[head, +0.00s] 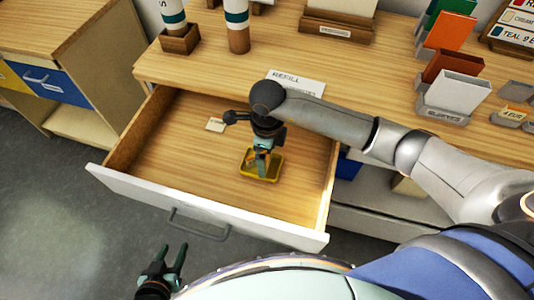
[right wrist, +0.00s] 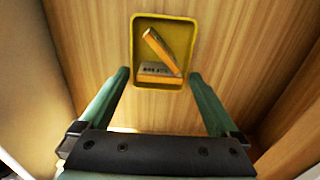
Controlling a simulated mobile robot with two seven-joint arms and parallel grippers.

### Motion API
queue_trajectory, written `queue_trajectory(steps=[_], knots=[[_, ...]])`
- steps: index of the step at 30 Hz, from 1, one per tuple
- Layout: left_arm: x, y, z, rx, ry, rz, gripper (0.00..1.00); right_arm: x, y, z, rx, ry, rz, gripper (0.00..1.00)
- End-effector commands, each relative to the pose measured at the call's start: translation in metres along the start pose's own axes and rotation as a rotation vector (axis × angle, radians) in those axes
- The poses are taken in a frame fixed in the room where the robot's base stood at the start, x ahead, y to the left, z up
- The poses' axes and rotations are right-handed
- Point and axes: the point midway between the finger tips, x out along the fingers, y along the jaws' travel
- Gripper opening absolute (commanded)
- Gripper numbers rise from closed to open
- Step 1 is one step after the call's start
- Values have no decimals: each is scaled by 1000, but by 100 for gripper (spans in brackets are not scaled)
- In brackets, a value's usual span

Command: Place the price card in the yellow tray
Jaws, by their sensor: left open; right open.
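The yellow tray (head: 246,172) lies inside the open drawer, toward its right side. In the right wrist view the tray (right wrist: 162,19) holds a small tilted piece with an orange edge and a base with dark lettering, which looks like the price card (right wrist: 158,72). My right gripper (head: 262,166) points down over the tray. Its fingers (right wrist: 160,78) are open and apart, with nothing between them; whether they touch the tray is unclear. My left gripper (head: 176,258) is open and empty, in front of the drawer at the bottom of the head view.
The drawer (head: 165,160) is pulled out from the wooden table (head: 190,65). The drawer's left half is mostly bare.

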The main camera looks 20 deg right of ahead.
Motion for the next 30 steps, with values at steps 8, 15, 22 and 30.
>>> queue_trajectory(steps=[8,15,22,30], knots=[[0,0,-1,0,1,0,50,-44,-1,1,-3,-4,-4,97],[1,0,1,0,1,0,50,-94,-1,1,-1,-4,-4,97],[2,0,2,0,1,0,50,-119,0,0,0,-1,-1,97],[2,0,2,0,1,0,50,-123,0,0,0,0,0,97]])
